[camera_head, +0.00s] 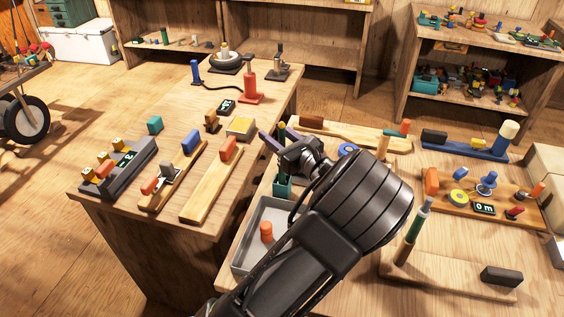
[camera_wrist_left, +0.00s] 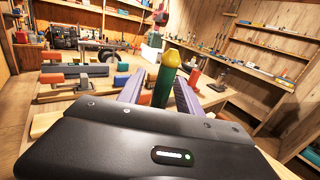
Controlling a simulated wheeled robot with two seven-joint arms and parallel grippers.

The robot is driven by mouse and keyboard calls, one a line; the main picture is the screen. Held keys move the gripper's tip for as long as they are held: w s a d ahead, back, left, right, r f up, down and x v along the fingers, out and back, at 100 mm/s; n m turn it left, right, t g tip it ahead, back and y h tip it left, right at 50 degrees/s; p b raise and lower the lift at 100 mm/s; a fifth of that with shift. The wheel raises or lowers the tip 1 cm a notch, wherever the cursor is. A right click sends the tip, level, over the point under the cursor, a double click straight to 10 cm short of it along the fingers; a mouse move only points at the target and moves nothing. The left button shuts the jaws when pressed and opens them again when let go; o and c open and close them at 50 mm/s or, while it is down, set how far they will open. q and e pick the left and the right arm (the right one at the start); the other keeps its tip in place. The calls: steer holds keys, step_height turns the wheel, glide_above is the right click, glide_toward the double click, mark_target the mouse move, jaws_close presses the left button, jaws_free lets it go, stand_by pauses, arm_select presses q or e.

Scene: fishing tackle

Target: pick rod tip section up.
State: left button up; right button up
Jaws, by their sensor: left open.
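My left gripper (camera_head: 284,146) is open above the front work table, its arm covering the tabletop below. A green upright piece with a yellow top (camera_head: 281,131) stands at its fingers. In the left wrist view this green piece (camera_wrist_left: 163,82) rises between the two spread fingers, with no clear grip on it. It may be the rod tip section, but I cannot tell for sure. Its lower end is hidden by the gripper. A green and grey rod-like piece (camera_head: 414,231) stands tilted on a wooden base to the right. My right gripper is not in view.
A grey tray (camera_head: 243,268) with an orange piece (camera_head: 266,232) lies left of my arm. Wooden boards and a dark rack (camera_head: 118,168) fill the left table. A red-orange stand (camera_head: 250,88) is farther back. A dark block (camera_head: 501,276) lies front right.

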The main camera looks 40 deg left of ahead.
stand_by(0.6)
arm_select(q)
jaws_close()
stand_by(1.2)
